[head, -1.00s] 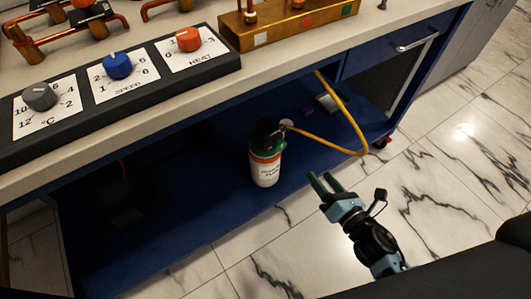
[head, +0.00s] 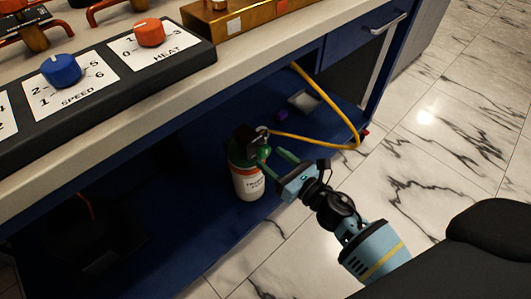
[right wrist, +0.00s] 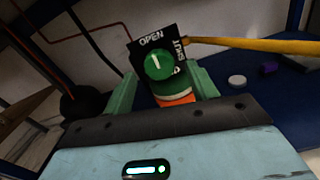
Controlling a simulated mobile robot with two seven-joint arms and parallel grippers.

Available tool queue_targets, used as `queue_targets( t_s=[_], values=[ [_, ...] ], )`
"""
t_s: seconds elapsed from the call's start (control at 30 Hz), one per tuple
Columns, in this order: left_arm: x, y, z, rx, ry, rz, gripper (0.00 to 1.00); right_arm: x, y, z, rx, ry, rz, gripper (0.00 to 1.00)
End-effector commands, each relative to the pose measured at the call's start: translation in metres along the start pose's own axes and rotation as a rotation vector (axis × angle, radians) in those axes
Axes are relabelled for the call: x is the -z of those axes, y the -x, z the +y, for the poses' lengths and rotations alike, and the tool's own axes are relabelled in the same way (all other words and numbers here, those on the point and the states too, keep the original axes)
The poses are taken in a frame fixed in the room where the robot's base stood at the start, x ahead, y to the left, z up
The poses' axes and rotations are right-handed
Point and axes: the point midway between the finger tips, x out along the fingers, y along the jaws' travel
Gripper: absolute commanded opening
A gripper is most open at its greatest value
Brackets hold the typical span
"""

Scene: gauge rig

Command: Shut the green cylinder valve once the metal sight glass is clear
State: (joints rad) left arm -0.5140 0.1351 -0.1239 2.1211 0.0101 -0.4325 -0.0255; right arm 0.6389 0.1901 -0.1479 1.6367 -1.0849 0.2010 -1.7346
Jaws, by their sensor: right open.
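A white cylinder (head: 248,184) with a green top and an orange band stands upright on the blue lower shelf. Its round green valve knob (right wrist: 158,66) sits on a black plate marked OPEN and SHUT in the right wrist view. The knob's white mark points up, towards OPEN. My right gripper (head: 272,160) is open at the cylinder's top, its green fingers (right wrist: 162,76) on either side of the knob in the wrist view. I cannot tell whether they touch it. I cannot make out the metal sight glass. My left gripper is not in view.
A yellow hose (head: 325,96) runs from the cylinder top up under the bench. A black panel with a blue SPEED knob (head: 61,69) and an orange HEAT knob (head: 149,32) lies on the bench above. A brass block (head: 238,20) stands behind it. Marble floor (head: 440,150) is clear at right.

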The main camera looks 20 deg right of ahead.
Motion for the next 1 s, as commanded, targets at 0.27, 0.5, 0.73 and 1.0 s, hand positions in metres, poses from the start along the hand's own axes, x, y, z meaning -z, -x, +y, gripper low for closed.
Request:
queue_targets(
  t_s=[0.27,0.5,0.73,1.0],
  values=[
    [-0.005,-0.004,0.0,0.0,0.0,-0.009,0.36,0.0,-0.03,0.0,0.001,-0.002,0.0,0.58],
    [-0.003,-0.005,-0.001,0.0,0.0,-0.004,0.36,0.001,-0.034,0.0,0.001,-0.002,0.001,0.58],
    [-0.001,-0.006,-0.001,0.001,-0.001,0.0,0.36,0.0,-0.034,0.0,0.001,-0.002,0.0,0.43],
    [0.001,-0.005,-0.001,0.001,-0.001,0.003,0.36,0.0,-0.034,0.0,0.001,-0.002,0.0,0.13]
  ],
)
